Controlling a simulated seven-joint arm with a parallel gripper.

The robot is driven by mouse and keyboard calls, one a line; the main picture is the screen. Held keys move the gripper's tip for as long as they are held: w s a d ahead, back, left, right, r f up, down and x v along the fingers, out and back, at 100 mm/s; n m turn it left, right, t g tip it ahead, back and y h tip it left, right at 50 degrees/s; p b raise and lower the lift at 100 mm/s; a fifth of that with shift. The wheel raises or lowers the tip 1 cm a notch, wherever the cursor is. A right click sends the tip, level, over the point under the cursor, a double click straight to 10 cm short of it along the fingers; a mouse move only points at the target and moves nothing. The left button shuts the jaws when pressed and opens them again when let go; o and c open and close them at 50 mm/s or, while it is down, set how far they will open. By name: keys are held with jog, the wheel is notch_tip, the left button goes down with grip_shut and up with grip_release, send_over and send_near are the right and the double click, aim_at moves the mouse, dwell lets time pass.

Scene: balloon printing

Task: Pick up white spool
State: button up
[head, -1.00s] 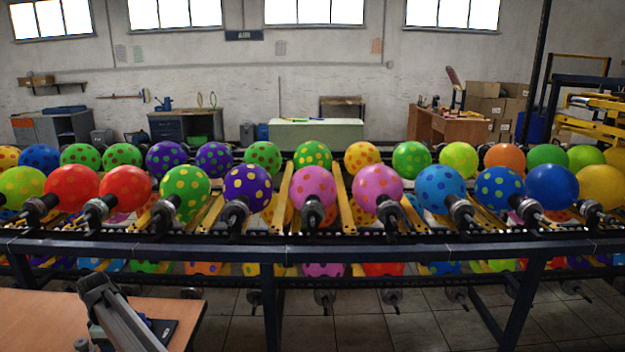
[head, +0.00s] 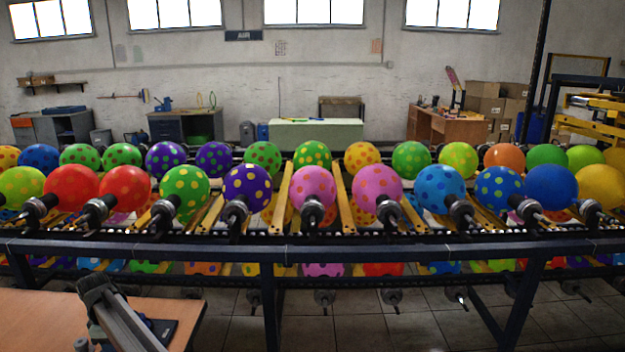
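I cannot make out a white spool for certain. A small pale object (head: 82,344) shows at the bottom edge, on the orange-brown table (head: 35,318) at the lower left. It is too small and cut off to identify. A grey and black jointed part rises in front of this table and looks like part of my arm. No gripper fingers show, so I cannot see what my gripper holds.
A dark flat item (head: 165,331) lies on the table's right side. A long dark machine frame (head: 400,252) spans the view, carrying rows of coloured, mostly spotted balloons (head: 312,187). Tiled floor (head: 350,328) shows below it. Benches and boxes stand behind.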

jog(key=shift+c, duration=0.6)
jog(key=shift+c, duration=0.4)
jog(key=shift+r, duration=0.7)
jog(key=shift+r, duration=3.05)
